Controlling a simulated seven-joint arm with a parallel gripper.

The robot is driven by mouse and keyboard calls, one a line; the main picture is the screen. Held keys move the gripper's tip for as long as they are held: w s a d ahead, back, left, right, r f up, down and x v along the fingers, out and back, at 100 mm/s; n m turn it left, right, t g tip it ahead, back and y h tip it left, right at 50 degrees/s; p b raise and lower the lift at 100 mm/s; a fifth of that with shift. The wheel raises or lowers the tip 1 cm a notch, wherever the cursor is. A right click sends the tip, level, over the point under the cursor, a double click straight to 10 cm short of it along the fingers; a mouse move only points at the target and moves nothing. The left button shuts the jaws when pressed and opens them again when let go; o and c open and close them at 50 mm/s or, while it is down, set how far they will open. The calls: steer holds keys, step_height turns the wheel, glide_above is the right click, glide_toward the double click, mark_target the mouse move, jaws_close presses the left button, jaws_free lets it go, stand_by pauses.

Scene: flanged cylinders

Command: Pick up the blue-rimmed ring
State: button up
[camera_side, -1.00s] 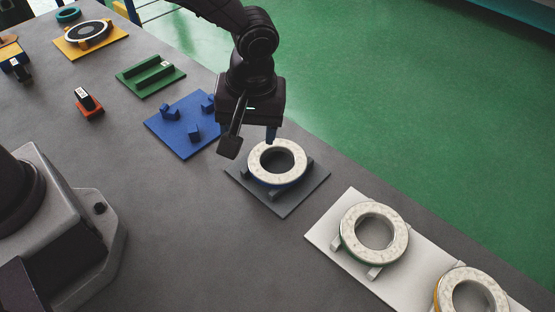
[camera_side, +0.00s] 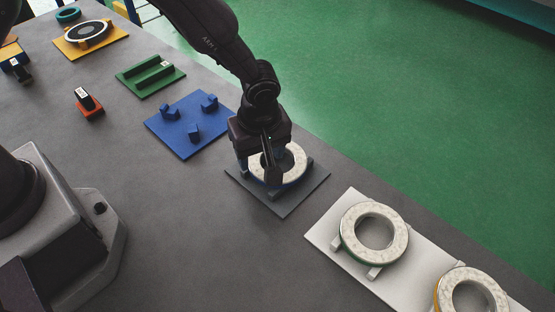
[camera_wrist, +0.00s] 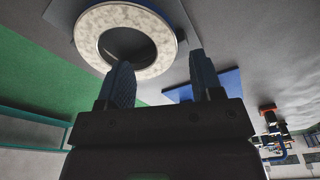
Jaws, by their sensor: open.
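The blue-rimmed ring (camera_side: 297,163) has a pale speckled top and a blue lower edge. It rests on supports on a dark grey plate (camera_side: 302,195). My gripper (camera_side: 258,168) is open, low over the ring, with its near finger in front of the ring's left part. In the wrist view the ring (camera_wrist: 155,62) is at the top, and the two fingers of my gripper (camera_wrist: 160,75) are spread apart below and right of its rim. One finger overlaps the ring's lower edge in the picture. Whether a finger touches the ring cannot be told.
A white plate (camera_side: 325,232) at the lower right holds a green-rimmed ring (camera_side: 346,235) and a yellow-rimmed ring (camera_side: 443,290). An empty blue plate with pegs (camera_side: 180,143) lies left of my gripper. A green fixture (camera_side: 150,78) and a yellow plate (camera_side: 88,50) stand farther back.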

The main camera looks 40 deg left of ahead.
mark_target(258, 166)
steer(key=f, duration=0.2)
steer(key=a+f, duration=0.1)
steer(key=f, duration=0.1)
steer(key=shift+w+d, duration=0.1)
jaws_close()
